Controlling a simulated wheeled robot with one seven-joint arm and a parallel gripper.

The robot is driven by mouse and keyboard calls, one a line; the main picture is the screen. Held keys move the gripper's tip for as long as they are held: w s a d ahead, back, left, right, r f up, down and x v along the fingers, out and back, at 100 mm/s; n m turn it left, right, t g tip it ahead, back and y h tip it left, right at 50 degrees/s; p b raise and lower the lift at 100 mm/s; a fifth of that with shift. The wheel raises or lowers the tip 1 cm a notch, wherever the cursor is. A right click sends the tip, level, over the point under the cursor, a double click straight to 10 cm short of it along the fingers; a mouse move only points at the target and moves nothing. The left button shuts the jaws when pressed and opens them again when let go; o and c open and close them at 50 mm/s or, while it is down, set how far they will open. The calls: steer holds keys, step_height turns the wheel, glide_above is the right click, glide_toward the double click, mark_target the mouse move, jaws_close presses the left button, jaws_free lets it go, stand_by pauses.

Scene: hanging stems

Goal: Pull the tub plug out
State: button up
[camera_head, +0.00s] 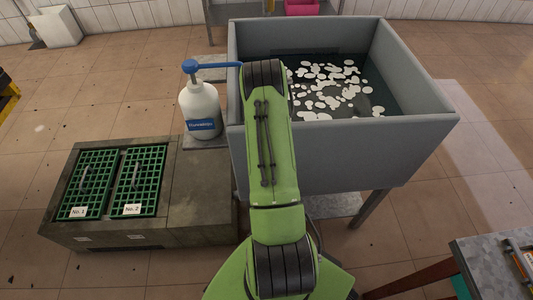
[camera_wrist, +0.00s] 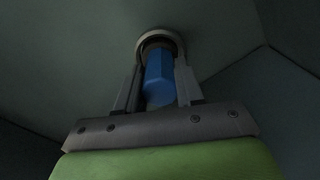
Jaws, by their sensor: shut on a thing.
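In the wrist view my gripper (camera_wrist: 158,92) is shut on a blue plug (camera_wrist: 158,76), with one finger on each side of it. The plug's far end meets a round pale ring (camera_wrist: 160,38) in the dark grey tub surface. I cannot tell how deep the plug sits in the ring. In the head view the grey tub (camera_head: 330,158) holds dark water with several white floating pieces (camera_head: 330,88). My green arm reaches over the tub's left part, and the gripper and plug are hidden there.
A white pump bottle (camera_head: 200,108) with a blue spout stands left of the tub. Two green grates, No. 1 (camera_head: 88,185) and No. 2 (camera_head: 140,180), lie on a low block at left. A metal table (camera_head: 490,268) is at lower right.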

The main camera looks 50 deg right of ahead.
step_height(320, 180, up, 38)
steer(key=p, duration=2.5)
steer(key=shift+s+d, duration=0.1)
